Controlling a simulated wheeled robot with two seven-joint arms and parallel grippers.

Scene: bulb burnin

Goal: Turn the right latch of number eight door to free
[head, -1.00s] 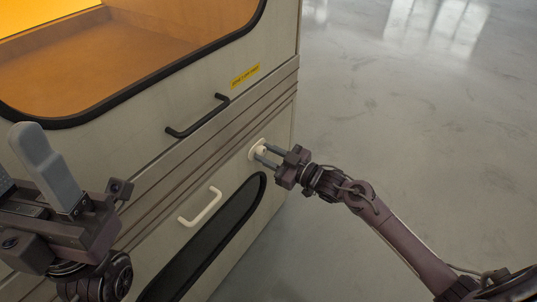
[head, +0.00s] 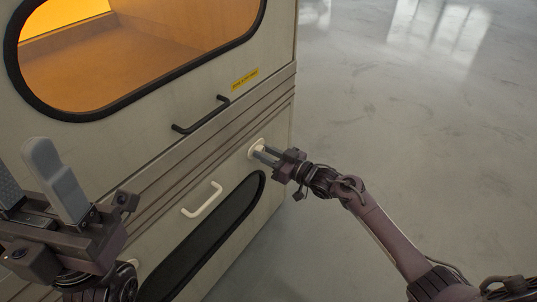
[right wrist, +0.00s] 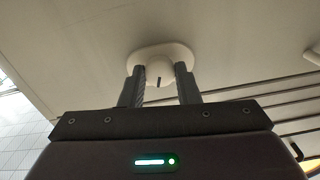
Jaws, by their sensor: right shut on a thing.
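The latch (head: 256,149) is a cream knob on a round base, on the lower door (head: 225,190) near its upper right corner. It also shows in the right wrist view (right wrist: 160,58), with a short dark mark on its front. My right gripper (head: 262,154) is shut on the latch, one finger on each side of it; its fingers also show in the right wrist view (right wrist: 160,84). No number or latch wording is readable on the door. My left gripper (head: 35,185) is at the lower left, away from the door, its fingers apart with nothing seen between them.
A white handle (head: 202,200) sticks out of the lower door, above a dark window (head: 205,240). A black handle (head: 200,115) and a yellow label (head: 245,79) are on the upper door, beside a window lit orange. Open grey floor (head: 420,130) lies to the right.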

